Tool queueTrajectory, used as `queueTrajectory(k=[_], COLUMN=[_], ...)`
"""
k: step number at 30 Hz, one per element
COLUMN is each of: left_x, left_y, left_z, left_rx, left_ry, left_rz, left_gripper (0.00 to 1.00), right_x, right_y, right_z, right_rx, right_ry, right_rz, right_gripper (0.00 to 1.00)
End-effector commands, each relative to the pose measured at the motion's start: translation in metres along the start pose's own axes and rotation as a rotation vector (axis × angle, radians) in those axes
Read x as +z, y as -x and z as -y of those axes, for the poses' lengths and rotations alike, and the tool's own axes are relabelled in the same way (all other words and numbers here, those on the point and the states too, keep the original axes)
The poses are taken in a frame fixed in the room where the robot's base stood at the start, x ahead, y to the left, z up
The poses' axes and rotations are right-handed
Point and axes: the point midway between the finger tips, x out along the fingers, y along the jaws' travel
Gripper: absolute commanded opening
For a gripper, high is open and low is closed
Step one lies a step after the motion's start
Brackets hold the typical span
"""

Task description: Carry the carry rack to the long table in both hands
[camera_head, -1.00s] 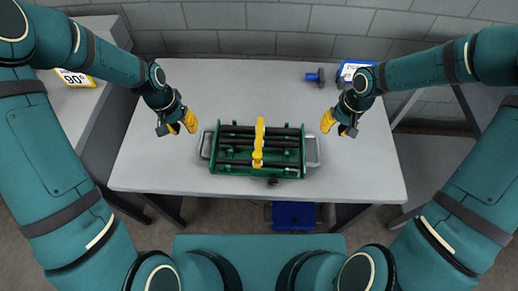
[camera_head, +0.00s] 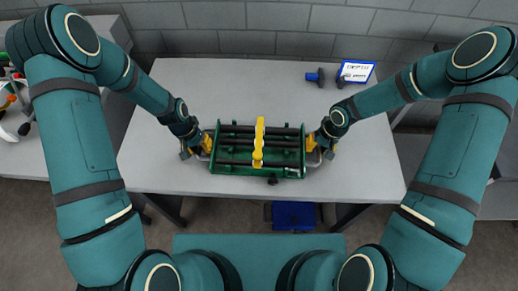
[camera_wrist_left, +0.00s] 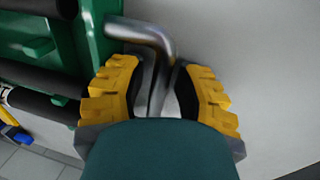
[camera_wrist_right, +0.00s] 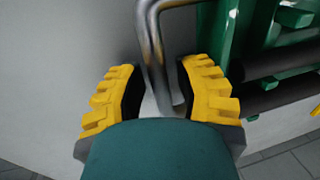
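The carry rack (camera_head: 240,171) is a green frame with black bars and a yellow upright piece in the middle, on the grey table. It has a bent metal handle at each end. My left gripper (camera_head: 204,146) is at the left handle; in the left wrist view the fingers (camera_wrist_left: 156,88) stand open on both sides of the metal handle (camera_wrist_left: 150,38). My right gripper (camera_head: 317,146) is at the right handle; in the right wrist view its fingers (camera_wrist_right: 158,88) are open around the handle (camera_wrist_right: 152,35). Gaps show between pads and bars.
The rack's table (camera_head: 160,100) is mostly bare around it. A blue-framed sign (camera_head: 357,73) and a small blue object (camera_head: 315,77) are at its back right. A blue bin (camera_head: 294,215) is below the front edge. Another surface with items is at far left.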

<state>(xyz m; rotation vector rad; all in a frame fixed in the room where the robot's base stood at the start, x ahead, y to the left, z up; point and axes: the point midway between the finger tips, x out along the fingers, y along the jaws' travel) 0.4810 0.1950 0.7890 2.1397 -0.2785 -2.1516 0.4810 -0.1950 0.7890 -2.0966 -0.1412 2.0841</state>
Motion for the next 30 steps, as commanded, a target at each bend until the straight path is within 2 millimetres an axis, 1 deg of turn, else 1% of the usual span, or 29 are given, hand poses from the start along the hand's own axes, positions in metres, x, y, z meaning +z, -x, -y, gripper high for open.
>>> queueTrajectory(k=[5, 6, 8, 9, 23, 30], left_x=[0.0, 0.0, 0.0, 0.0, -0.001, -0.001], left_y=[0.0, 0.0, 0.0, 0.0, 0.002, 0.011], left_z=[0.0, 0.0, 0.0, 0.0, -0.001, -0.003], left_rx=[0.0, 0.0, 0.0, 0.0, 0.0, 0.0], left_ry=[0.0, 0.0, 0.0, 0.0, -0.001, -0.001], left_rz=[0.0, 0.0, 0.0, 0.0, -0.002, -0.002], left_gripper=[0.32, 0.28, 0.07, 0.0, 0.0, 0.0], right_x=[0.0, 0.0, 0.0, 0.0, -0.001, -0.001], right_y=[0.0, 0.0, 0.0, 0.0, 0.003, 0.011], right_z=[0.0, 0.0, 0.0, 0.0, 0.001, 0.003], right_rx=[0.0, 0.0, 0.0, 0.0, -0.001, -0.001], right_ry=[0.0, -0.001, -0.001, -0.001, 0.0, 0.0], right_rz=[0.0, 0.0, 0.0, 0.0, -0.003, -0.003], right_gripper=[0.32, 0.28, 0.07, 0.0, 0.0, 0.0])
